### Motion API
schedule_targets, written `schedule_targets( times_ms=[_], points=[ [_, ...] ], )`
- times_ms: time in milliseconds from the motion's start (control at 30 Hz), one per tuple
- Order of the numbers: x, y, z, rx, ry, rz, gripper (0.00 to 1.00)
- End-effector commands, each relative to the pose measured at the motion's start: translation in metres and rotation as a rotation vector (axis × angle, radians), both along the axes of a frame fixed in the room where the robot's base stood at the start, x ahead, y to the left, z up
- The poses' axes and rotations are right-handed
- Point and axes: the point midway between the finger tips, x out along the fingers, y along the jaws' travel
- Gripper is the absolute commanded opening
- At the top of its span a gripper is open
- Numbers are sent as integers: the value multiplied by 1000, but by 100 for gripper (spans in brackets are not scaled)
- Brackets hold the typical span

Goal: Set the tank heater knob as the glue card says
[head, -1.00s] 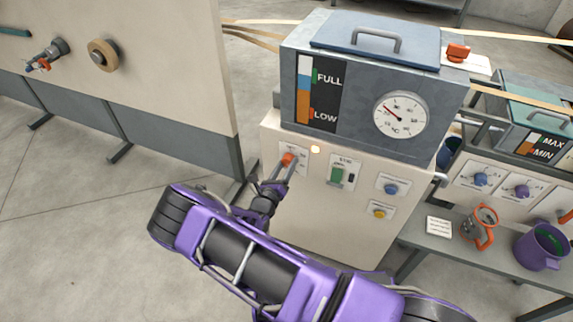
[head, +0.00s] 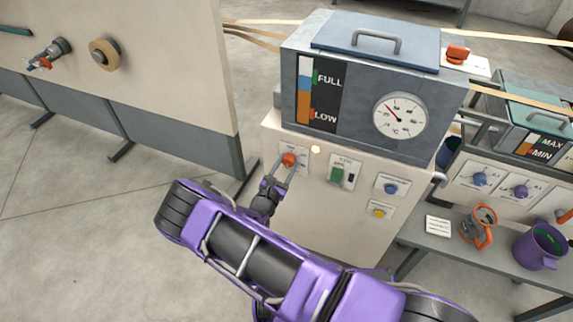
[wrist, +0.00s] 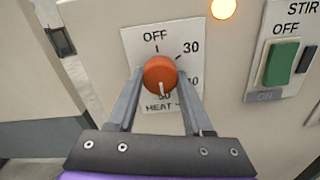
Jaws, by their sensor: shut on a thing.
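The orange-red heater knob (wrist: 160,74) sits on a white plate (wrist: 134,46) marked OFF, 30, a partly hidden 40, 50 and HEAT. Its white pointer line points down, toward the 50. In the head view the knob (head: 289,159) is on the front of the cream cabinet under the tank (head: 355,75). My gripper (wrist: 160,80) is shut on the knob, one finger on each side. A small white card (head: 437,225) with lines of print lies on the grey bench at right. I cannot read it or tell whether it is the glue card.
A lit lamp (head: 316,149) is just above right of the knob. A green stir switch (head: 338,175), blue knob (head: 391,188) and yellow knob (head: 379,212) are to the right.

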Motion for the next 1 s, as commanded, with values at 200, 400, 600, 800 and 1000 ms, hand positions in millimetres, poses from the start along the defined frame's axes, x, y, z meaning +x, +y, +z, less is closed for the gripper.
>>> schedule_targets(
  times_ms=[200, 400, 600, 800, 1000],
  points=[
    [-1, 0, -1, 38, -12, 0, 0],
    [-1, 0, -1, 45, -14, 0, 0],
    [-1, 0, -1, 45, -15, -1, 0],
    [0, 0, 0, 44, -15, -1, 81],
    [0, 0, 0, 43, -14, 0, 81]
  ],
)
